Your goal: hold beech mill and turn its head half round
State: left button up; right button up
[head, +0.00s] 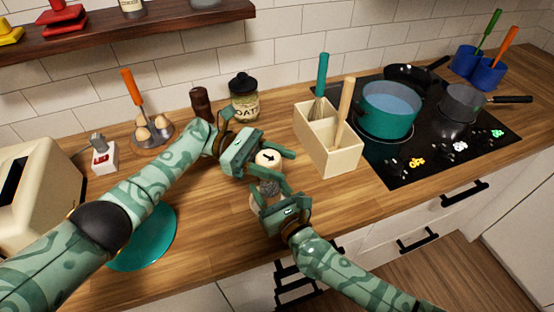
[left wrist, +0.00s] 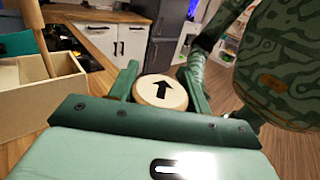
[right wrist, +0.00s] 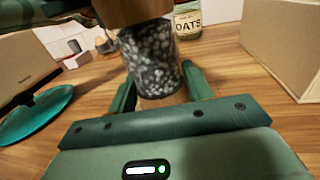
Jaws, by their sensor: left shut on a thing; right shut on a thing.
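The beech mill stands on the counter, its pale round head (head: 268,158) marked on top with a black arrow. My left gripper (head: 272,161) is shut on the head from the left. In the left wrist view the head (left wrist: 160,92) sits between the fingers and its arrow points away from the palm. In the head view the arrow points right. My right gripper (head: 269,192) is shut on the mill's lower part. The right wrist view shows the mill's clear body (right wrist: 150,58) full of dark peppercorns, upright between the fingers. The mill's base is mostly hidden.
A cream utensil box (head: 330,143) stands close on the right, before the hob with a teal pot (head: 388,108). A dark brown mill (head: 201,104) and an oats jar (head: 243,103) stand behind.

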aim_at(276, 161)
pick_arm(q)
jog(key=shift+w+a+r+m+g+y, duration=0.25)
jog(key=shift+w+m+g+y, duration=0.2)
jog(key=shift+m+g, duration=0.2)
jog(key=shift+s+d+f+m+g+y, duration=0.1)
jog(key=shift+s+f+m+g+y, duration=0.1)
jog(key=shift+s+g, duration=0.2)
jog(key=shift+s+d+f+m+g+y, duration=0.1)
jog(key=shift+s+m+g+y, duration=0.05)
jog(key=shift+s+g, duration=0.2)
jog(key=o, duration=1)
jog(key=shift+c, duration=0.2)
jog(key=shift+w, duration=0.15)
jog(key=shift+w+a+r, duration=0.1)
jog(key=shift+r, duration=0.45)
notch_tip(276, 161, up, 9)
jog(key=shift+f, duration=0.1)
